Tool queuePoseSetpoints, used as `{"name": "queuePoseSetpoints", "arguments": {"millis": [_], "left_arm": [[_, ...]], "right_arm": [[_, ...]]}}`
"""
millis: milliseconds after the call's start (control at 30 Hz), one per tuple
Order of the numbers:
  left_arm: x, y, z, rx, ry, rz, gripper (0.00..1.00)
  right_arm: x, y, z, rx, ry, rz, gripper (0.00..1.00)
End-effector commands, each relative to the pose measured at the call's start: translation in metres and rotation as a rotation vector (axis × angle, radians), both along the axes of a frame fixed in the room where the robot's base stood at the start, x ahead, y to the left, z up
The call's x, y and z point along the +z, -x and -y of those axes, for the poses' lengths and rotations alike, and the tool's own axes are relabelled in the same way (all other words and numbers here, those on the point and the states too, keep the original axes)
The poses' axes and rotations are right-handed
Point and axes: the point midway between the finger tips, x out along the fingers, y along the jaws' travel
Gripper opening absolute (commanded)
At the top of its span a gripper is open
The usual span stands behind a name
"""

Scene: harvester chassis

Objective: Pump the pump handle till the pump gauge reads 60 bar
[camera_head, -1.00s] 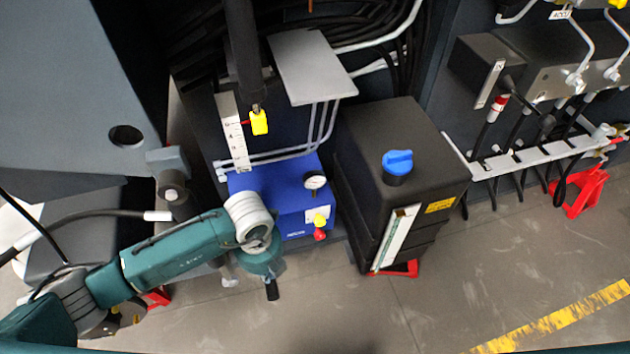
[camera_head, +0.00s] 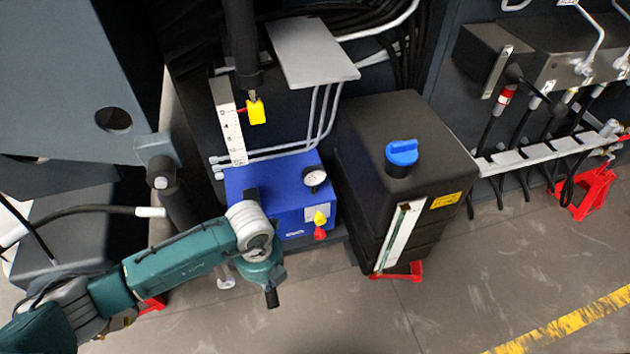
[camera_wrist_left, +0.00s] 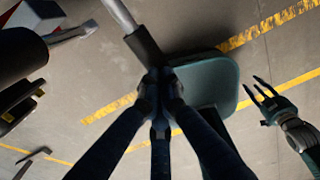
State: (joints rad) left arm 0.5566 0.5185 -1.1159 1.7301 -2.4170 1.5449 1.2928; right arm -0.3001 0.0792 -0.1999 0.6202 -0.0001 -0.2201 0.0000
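The blue pump unit (camera_head: 285,213) stands on the floor under the machine. Its round white pump gauge (camera_head: 314,178) faces up; the needle is too small to read. In the left wrist view the pump handle (camera_wrist_left: 121,14) is a metal rod with a black grip. My left gripper (camera_wrist_left: 157,85) is shut around that grip. My right gripper (camera_wrist_left: 262,92) is open and empty in the left wrist view.
A black tank with a blue cap (camera_head: 402,152) stands right of the pump. A yellow and a red knob (camera_head: 320,232) sit on the pump front. A scale (camera_head: 231,135) with a yellow tag (camera_head: 256,111) hangs above. The floor in front is clear.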

Motion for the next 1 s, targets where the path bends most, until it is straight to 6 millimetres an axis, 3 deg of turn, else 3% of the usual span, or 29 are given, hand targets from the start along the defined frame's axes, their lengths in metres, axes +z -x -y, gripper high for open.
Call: {"name": "queuePoseSetpoints", "arguments": {"millis": [167, 367, 1000], "left_arm": [[-0.017, -0.007, -0.003, 0.005, -0.004, 0.012, 0.00], [-0.006, -0.007, -0.003, 0.006, -0.003, 0.015, 0.00], [0.092, -0.003, -0.002, 0.003, -0.003, 0.005, 0.00]], "right_arm": [[-0.015, 0.000, 0.000, 0.000, 0.000, 0.000, 0.40], [-0.006, 0.000, 0.000, 0.000, 0.000, 0.000, 0.40], [0.074, 0.000, 0.000, 0.000, 0.000, 0.000, 0.40]]}}
